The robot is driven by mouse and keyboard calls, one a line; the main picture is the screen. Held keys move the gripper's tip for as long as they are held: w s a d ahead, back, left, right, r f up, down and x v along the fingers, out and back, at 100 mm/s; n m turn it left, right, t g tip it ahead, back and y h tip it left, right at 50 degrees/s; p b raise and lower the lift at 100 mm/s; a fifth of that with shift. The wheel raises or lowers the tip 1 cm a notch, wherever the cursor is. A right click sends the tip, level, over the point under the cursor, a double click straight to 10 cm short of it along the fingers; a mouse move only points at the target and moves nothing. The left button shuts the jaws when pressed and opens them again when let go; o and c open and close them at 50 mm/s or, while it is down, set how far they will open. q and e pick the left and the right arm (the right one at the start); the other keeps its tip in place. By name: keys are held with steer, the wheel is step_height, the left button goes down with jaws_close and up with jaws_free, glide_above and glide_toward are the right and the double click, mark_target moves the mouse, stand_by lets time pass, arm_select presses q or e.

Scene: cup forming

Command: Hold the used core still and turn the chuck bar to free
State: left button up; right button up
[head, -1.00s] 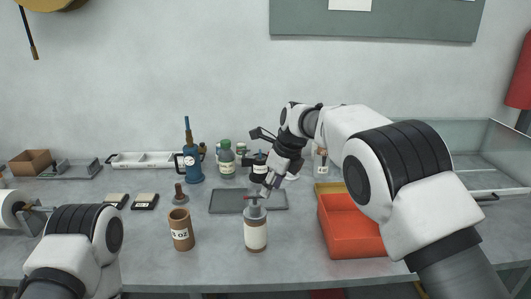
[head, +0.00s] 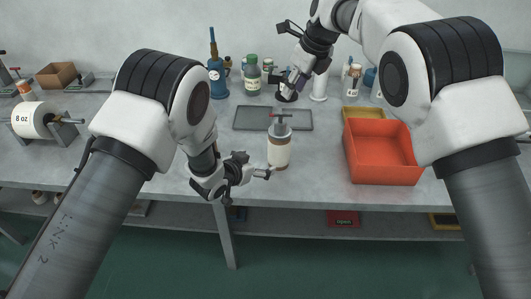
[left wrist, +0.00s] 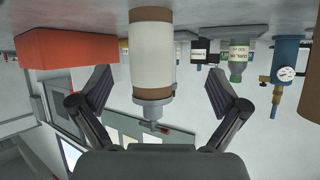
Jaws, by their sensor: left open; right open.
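The used core (head: 279,152), white with brown ends, stands upright on the table. The grey chuck on its top carries the chuck bar (head: 281,116), with a red end. My left gripper (head: 256,167) is open and low, just left of and in front of the core, apart from it in the head view. In the left wrist view the core (left wrist: 151,55) shows inverted between the spread fingers, with the chuck bar (left wrist: 155,126) below it. My right gripper (head: 286,60) is open, above and behind the chuck bar, holding nothing.
A red-orange bin (head: 384,165) stands right of the core. A dark flat tray (head: 245,119) lies behind it. A green bottle (head: 252,75) and a blue pump (head: 216,75) stand further back. The table's front edge is close to the core.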

mark_target(274, 149)
arm_select(q)
steer(key=w+d+r, duration=0.1)
steer(key=w+d, duration=0.1)
steer(key=shift+d+r+t+h, duration=0.4)
steer(key=x, duration=0.7)
steer(key=shift+w+d+f, duration=0.1)
steer(key=shift+w+f, duration=0.05)
steer(key=shift+w, duration=0.2)
steer(key=c, duration=1.3)
steer(key=shift+s, duration=0.1)
